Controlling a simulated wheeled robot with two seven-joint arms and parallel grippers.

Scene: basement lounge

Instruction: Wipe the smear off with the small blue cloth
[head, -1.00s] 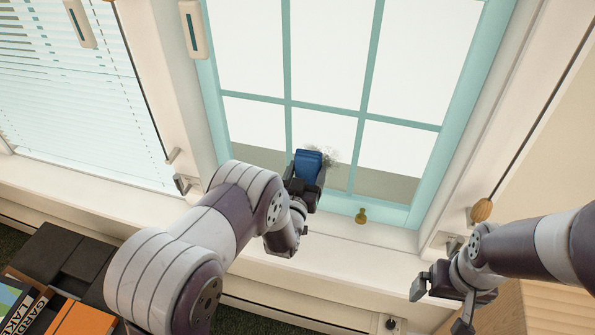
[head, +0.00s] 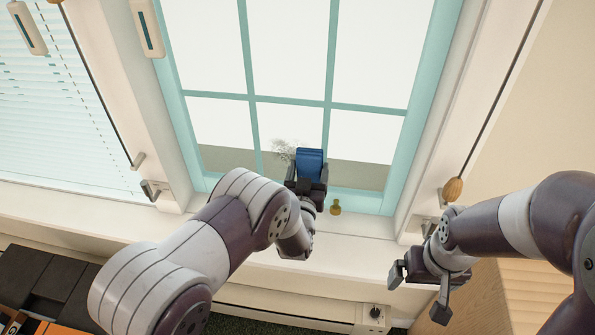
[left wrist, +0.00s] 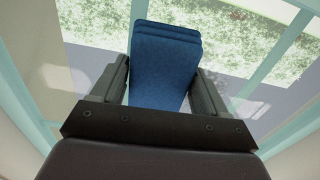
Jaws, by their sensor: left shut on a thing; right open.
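The small blue cloth (head: 310,163) is folded and held upright in my left gripper (head: 308,178), which is shut on it. In the left wrist view the cloth (left wrist: 166,65) stands between the two fingers. The smear (head: 286,150) is a grey, scribbly patch on the lower part of the window pane, just left of the cloth in the head view. The cloth is in front of the glass; I cannot tell whether it touches. My right gripper (head: 420,290) is open and empty at the lower right.
A small brass knob (head: 335,207) is on the window's lower frame, right of my left gripper. A wooden cord pull (head: 453,189) hangs at the right. The white sill (head: 350,248) runs below. Dark boxes (head: 45,280) are at the lower left.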

